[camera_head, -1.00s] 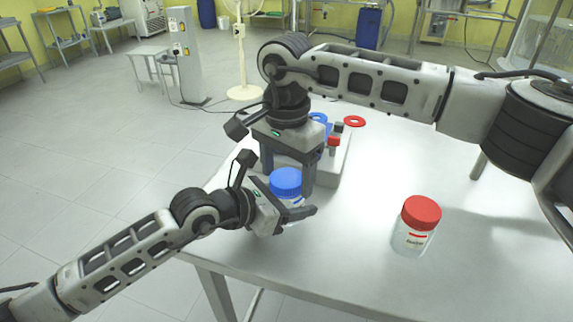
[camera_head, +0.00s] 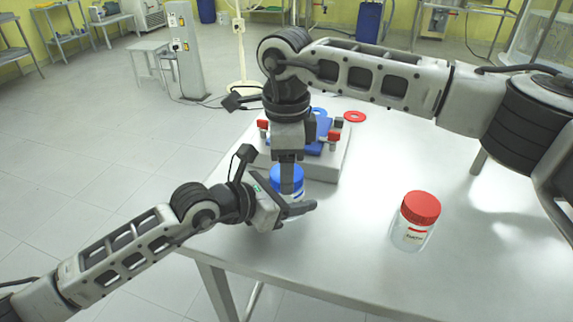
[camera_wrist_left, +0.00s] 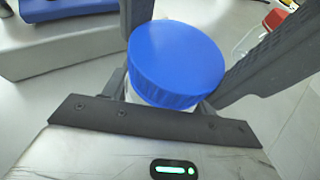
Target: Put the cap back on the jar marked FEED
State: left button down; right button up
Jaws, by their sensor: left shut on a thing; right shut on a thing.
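A jar (camera_head: 297,198) with a blue cap (camera_head: 299,178) is at the table's near left edge. My left gripper (camera_head: 289,212) is shut around the jar's body. My right gripper (camera_head: 287,186) points down from above and is shut on the blue cap. One of its fingers hides part of the cap in the head view. In the left wrist view the blue cap (camera_wrist_left: 176,62) looks level on the jar, whose glass is mostly hidden; I cannot tell how tightly it sits.
A second jar (camera_head: 411,236) with a red cap (camera_head: 421,207) stands to the right; its label is too small to read. Behind the held jar is a grey block (camera_head: 325,170) with a blue part and red pieces. A red ring (camera_head: 355,116) lies farther back. The table's right side is clear.

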jog(key=o, duration=1.1)
jog(key=shift+c, duration=0.2)
jog(key=shift+r, duration=0.1)
jog(key=shift+r, duration=2.2)
jog(key=shift+c, duration=0.4)
notch_tip(320, 180, up, 4)
jog(key=n, duration=0.5)
jog(key=shift+f, duration=0.25)
jog(key=shift+f, duration=0.1)
